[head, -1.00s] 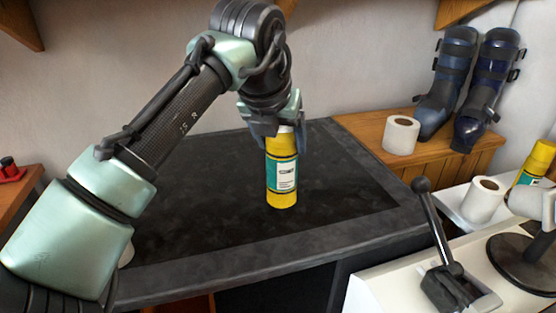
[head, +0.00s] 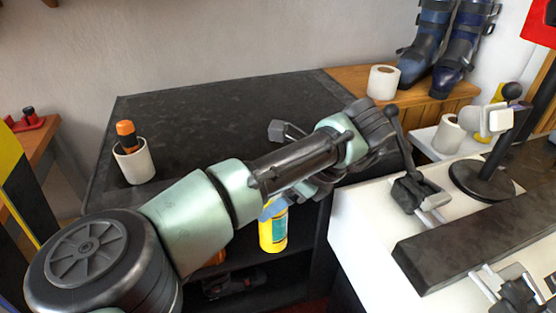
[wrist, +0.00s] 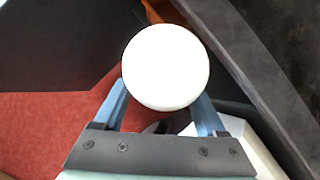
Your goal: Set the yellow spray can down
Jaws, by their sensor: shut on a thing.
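The yellow spray can (head: 273,232) is upright in my gripper (head: 275,207), with a teal label on its side. In the head view, my arm crosses in front of it and hides its top. It shows below the front edge of the dark bench top (head: 205,115), against the bench's open shelves. In the wrist view, its round white cap (wrist: 165,67) sits between the two blue fingers of my gripper (wrist: 160,92), which is shut on it. Red floor (wrist: 45,130) shows beside and below it.
A white cup (head: 133,162) with an orange-topped thing stands on the bench's left. The rest of the bench top looks largely clear. A paper roll (head: 383,82) and blue boots (head: 440,50) stand on the wooden surface. A white table (head: 365,250) with a lever and stands lies right.

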